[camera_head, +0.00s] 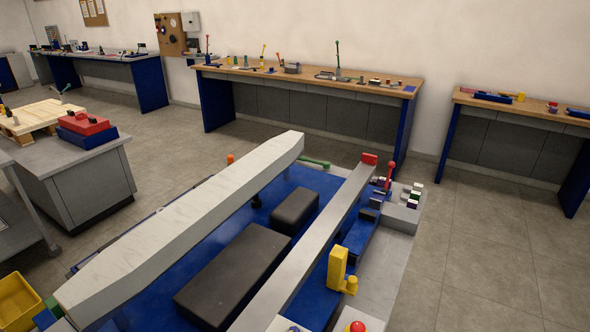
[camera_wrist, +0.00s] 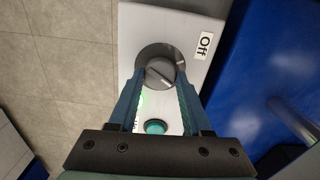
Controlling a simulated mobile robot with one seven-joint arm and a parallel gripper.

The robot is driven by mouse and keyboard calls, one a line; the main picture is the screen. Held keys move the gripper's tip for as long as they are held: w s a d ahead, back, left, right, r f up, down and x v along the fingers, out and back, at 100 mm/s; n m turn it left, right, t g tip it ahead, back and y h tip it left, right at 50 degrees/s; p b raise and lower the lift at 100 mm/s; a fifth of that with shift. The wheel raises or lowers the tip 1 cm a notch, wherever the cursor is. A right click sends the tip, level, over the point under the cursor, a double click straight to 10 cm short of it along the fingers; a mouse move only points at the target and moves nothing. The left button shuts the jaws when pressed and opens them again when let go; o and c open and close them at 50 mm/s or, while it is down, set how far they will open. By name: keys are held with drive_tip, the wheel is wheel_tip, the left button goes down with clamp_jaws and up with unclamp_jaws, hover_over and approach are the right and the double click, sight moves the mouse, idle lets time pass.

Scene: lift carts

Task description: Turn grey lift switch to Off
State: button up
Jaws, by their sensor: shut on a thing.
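In the wrist view my gripper (camera_wrist: 160,78) has its two blue fingers on opposite sides of a round dark grey switch knob (camera_wrist: 158,57), closed on it. The knob sits on a light grey panel (camera_wrist: 195,22). Its raised bar lies diagonally, from upper left to lower right; I cannot tell which end is the pointer. A white "Off" label (camera_wrist: 205,45) is to the right of the knob. A green glow (camera_wrist: 145,103) shows below the knob, beside the left finger. Lettering near it is mostly hidden. My gripper is not visible in the head view.
A teal button (camera_wrist: 155,127) sits on the panel between my fingers. A blue surface (camera_wrist: 270,60) lies to the right. In the head view, a blue lift cart with long pale beams (camera_head: 190,225) fills the foreground. Workbenches (camera_head: 300,80) line the wall, with open floor at right.

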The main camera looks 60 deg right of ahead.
clamp_jaws()
drive_tip(key=shift+n, duration=0.3)
drive_tip(key=shift+r+n+p, duration=0.1)
drive_tip(key=shift+n+p, duration=0.2)
drive_tip(key=shift+p, duration=0.15)
drive_tip(key=n+p, duration=0.2)
drive_tip(key=n, duration=0.2)
drive_tip(key=n+p, duration=0.1)
drive_tip(key=n, duration=0.2)
drive_tip(key=shift+n, duration=0.3)
drive_tip(key=shift+w+n+p, duration=0.1)
drive_tip(key=shift+n+p, duration=0.35)
drive_tip(key=shift+n, duration=1.05)
